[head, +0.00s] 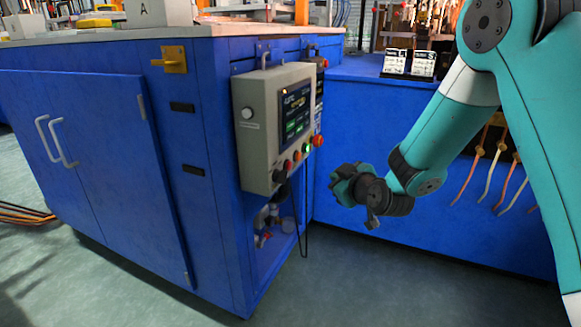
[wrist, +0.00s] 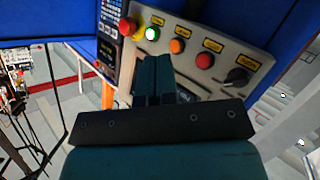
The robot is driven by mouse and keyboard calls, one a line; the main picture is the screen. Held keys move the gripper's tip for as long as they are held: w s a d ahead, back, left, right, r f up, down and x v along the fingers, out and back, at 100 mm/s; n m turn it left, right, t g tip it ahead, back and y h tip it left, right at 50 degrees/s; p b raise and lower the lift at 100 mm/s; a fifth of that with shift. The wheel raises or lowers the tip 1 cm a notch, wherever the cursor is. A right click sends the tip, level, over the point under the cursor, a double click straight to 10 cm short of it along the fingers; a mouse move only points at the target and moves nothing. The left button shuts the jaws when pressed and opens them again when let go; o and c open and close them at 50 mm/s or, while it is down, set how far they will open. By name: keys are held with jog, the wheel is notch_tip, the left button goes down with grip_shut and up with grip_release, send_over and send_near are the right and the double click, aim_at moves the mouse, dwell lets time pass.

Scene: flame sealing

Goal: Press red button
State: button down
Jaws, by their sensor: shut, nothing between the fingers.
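The grey control panel (head: 268,125) with a screen hangs on the blue cabinet. A round red button (head: 287,165) sits in its lower row; it also shows in the wrist view (wrist: 205,60), between an orange button (wrist: 177,46) and a black knob (wrist: 237,75). A larger red mushroom button (wrist: 127,26) with a yellow collar is at the row's other end, beside a lit green button (wrist: 152,33). My gripper (head: 341,180) is right of the panel, apart from it. In the wrist view its teal fingers (wrist: 152,64) are shut and empty, below the green and orange buttons.
The blue cabinet (head: 110,160) fills the left, with an open recess and hanging cables under the panel. A blue bench (head: 440,225) with hanging coloured leads stands behind my arm. The grey floor (head: 330,270) in front is clear.

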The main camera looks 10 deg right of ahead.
aim_at(289, 166)
jog(key=w+a+p, duration=0.2)
jog(key=w+a, duration=0.3)
jog(key=a, duration=0.2)
jog(key=shift+w, duration=0.1)
dwell(2.1)
jog(key=shift+w+a, duration=0.1)
jog(key=shift+a, duration=0.15)
jog(key=shift+w+a, duration=0.25)
jog(key=shift+a, duration=0.1)
dwell(0.7)
jog(key=shift+d, duration=0.1)
jog(key=shift+s+d, duration=0.5)
jog(key=shift+d, duration=0.05)
dwell(0.3)
